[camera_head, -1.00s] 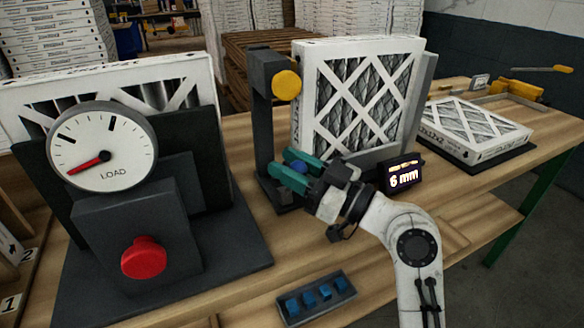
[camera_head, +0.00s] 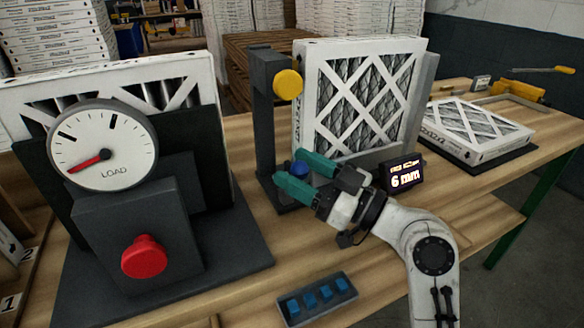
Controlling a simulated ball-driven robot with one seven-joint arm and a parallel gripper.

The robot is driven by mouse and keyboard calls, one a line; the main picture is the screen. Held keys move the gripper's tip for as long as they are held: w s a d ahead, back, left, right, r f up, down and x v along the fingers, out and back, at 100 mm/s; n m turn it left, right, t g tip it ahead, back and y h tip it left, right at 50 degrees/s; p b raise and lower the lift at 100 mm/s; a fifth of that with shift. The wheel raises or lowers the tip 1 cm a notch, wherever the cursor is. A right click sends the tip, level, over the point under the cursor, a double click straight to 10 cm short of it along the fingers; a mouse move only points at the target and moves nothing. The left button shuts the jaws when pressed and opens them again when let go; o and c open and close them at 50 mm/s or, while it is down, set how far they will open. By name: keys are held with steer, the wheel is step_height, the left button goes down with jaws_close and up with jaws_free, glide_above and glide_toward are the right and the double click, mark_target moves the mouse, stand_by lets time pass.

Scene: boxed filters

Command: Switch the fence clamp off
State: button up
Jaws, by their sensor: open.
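A dark upright post (camera_head: 264,110) stands at the left edge of a boxed filter (camera_head: 350,95) on the bench. It carries a yellow round knob (camera_head: 288,84) at the top and a small blue knob (camera_head: 299,168) low down. My gripper (camera_head: 292,172) is open at the blue knob, with its green fingers pointing left. The blue knob shows between the fingertips, and I cannot tell whether they touch it. A small display (camera_head: 404,174) reading 6 mm stands right of my gripper. No part is plainly labelled as the fence clamp switch.
A dark stand with a LOAD dial (camera_head: 103,160) and a red button (camera_head: 144,257) stands at the left. A tray (camera_head: 318,299) with several blue pieces lies at the front. Another filter (camera_head: 475,132) lies flat at the right. A yellow-handled tool (camera_head: 517,92) is behind it.

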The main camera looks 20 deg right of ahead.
steer(key=b+v, duration=0.1)
steer(key=v, duration=0.8)
